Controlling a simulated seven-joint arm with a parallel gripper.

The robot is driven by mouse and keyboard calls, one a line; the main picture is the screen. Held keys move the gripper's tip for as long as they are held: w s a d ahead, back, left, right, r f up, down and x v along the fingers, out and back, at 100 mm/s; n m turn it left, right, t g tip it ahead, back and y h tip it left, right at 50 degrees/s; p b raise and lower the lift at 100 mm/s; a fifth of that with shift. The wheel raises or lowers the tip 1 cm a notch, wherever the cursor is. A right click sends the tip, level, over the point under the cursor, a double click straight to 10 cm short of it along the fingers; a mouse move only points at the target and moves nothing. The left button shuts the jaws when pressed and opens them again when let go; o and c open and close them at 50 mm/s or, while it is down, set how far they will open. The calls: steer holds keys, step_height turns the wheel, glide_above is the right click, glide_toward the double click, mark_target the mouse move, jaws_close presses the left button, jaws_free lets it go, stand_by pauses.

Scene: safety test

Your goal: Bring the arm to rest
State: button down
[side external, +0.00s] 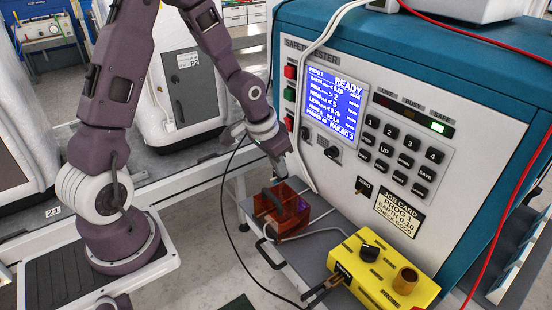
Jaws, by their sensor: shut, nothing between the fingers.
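My arm stands at the left and reaches over to the safety tester (345,190). My gripper (282,176) is shut and points down just above the left part of an orange see-through box (293,222). Whether the fingertips touch the box or its dark handle is too small to tell. The tester's blue screen (333,103) reads READY, with small lines below it. The green SAFE lamp (438,127) is lit.
A yellow box (375,270) with a dark knob and a brown post stands at the front right. A black cable (232,215) hangs left of the orange box. A red lead (510,205) runs down the right side. White housings (185,90) stand behind my arm.

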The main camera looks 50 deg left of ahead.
steer(key=s+d+r+y, duration=0.1)
steer(key=s+d+r, duration=0.1)
steer(key=s+r, duration=0.35)
steer(key=s+d+r, duration=0.2)
steer(key=s+r, duration=0.1)
steer(key=r, duration=0.6)
steer(key=s+d+r+t, duration=0.1)
steer(key=s+d+r, duration=0.1)
steer(key=s, duration=0.5)
steer(key=s+d+r+h, duration=0.1)
steer(key=s+d+r, duration=0.1)
steer(key=s, duration=0.5)
steer(key=shift+d+r+t, duration=0.4)
steer(key=shift+r, duration=0.3)
